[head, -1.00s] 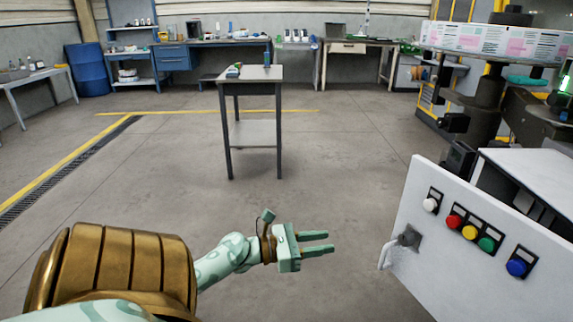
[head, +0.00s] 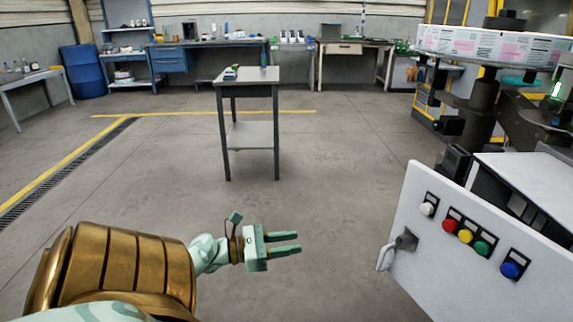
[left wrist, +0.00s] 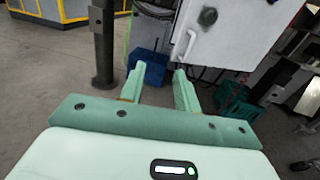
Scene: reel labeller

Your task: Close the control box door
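The control box door (head: 468,253) is a white panel at the lower right of the head view, standing open in front of the white box (head: 530,185). It carries white, red, yellow, green and blue buttons and a handle (head: 385,256) on its left edge. The door also shows in the left wrist view (left wrist: 238,35), with its handle (left wrist: 184,48) beyond my fingers. My left gripper (head: 298,243) is open and empty, left of the handle and apart from it. It shows from behind in the left wrist view (left wrist: 156,88). My right gripper is not in view.
A small grey table (head: 248,78) stands ahead on open floor. A labelling machine with a printed reel (head: 495,45) stands right, behind the box. A blue crate (left wrist: 147,68) and a green crate (left wrist: 238,108) lie on the floor below the door.

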